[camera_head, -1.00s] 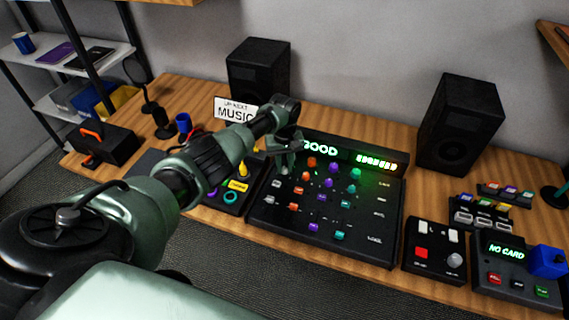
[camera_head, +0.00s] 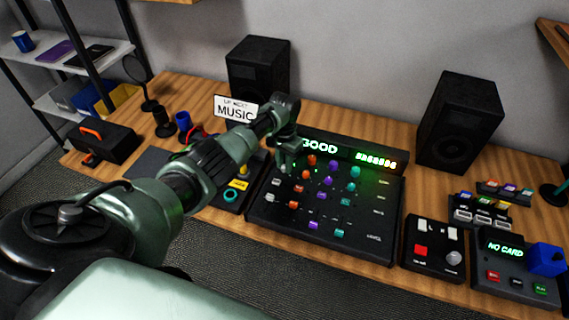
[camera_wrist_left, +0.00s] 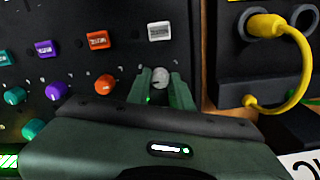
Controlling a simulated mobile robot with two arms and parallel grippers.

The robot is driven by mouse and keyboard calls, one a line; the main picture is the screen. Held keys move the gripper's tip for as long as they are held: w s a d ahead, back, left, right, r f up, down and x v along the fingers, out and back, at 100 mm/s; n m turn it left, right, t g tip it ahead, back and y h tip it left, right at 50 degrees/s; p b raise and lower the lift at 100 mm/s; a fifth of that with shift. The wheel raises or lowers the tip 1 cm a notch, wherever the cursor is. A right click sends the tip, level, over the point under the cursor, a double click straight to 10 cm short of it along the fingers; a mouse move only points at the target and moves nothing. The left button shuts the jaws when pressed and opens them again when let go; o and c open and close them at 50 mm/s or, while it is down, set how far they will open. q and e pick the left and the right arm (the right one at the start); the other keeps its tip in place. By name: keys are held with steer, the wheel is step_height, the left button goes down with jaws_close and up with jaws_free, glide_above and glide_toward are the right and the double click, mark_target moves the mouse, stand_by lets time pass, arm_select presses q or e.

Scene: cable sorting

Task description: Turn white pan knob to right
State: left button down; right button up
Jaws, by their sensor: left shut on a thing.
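The white pan knob (camera_wrist_left: 161,76) shows in the left wrist view as a small round knob between the two fingers of my left gripper (camera_wrist_left: 161,88). The fingers are shut on its sides. In the head view my left gripper (camera_head: 286,160) points down at the upper left part of the black mixer panel (camera_head: 372,240). The knob is hidden there behind the gripper. A white button (camera_wrist_left: 159,31) lies in the same column as the knob. My right gripper is not in view.
Orange (camera_wrist_left: 105,84), purple (camera_wrist_left: 56,91) and teal (camera_wrist_left: 15,96) knobs stand in a row beside the white one. A yellow cable (camera_wrist_left: 300,65) is plugged into the neighbouring box. Two black speakers (camera_head: 258,78) (camera_head: 460,125) stand behind the panel.

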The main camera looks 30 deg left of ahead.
mark_target(284, 166)
arm_select(q)
steer(key=shift+m, duration=0.5)
steer(key=c, duration=1.3)
jaws_free()
steer(key=shift+o, duration=0.2)
steer(key=shift+r, duration=3.95)
